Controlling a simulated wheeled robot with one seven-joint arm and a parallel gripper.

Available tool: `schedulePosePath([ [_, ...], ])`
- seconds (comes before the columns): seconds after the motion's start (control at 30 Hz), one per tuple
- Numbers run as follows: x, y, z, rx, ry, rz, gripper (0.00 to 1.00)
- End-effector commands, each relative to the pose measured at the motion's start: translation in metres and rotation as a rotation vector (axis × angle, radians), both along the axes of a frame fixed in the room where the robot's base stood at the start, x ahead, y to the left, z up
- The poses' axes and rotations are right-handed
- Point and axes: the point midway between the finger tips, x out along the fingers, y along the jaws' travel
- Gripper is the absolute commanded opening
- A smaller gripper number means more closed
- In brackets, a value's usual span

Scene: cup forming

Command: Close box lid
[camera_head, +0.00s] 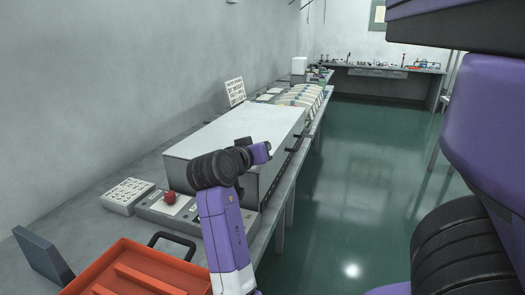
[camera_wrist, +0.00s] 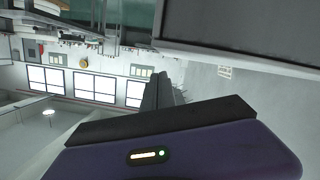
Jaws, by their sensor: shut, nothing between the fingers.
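A large white-grey box (camera_head: 235,128) stands on the long bench in the head view, its broad flat top lying level. I see no open gap along its visible edges, but my arm hides part of the near end. My gripper (camera_head: 262,152) is at the box's near right corner, close to its front side. I cannot tell whether it touches the box. In the wrist view my gripper's dark fingers (camera_wrist: 158,88) are together with nothing between them. A grey panel edge (camera_wrist: 245,58) fills the upper right there; I cannot tell which part it is.
An orange tray (camera_head: 150,270) with a dark handle is at the near left, beside a tilted grey panel (camera_head: 43,256). Green floor (camera_head: 350,190) is clear to the right.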

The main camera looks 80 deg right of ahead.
Motion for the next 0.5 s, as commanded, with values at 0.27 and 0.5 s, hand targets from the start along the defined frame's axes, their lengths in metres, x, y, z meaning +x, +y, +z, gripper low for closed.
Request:
schedulePosePath([
  [0.27,0.008,0.047,0.025,-0.012,-0.004,0.010,0.00],
  [0.5,0.012,0.084,0.035,-0.013,-0.005,0.007,0.00],
])
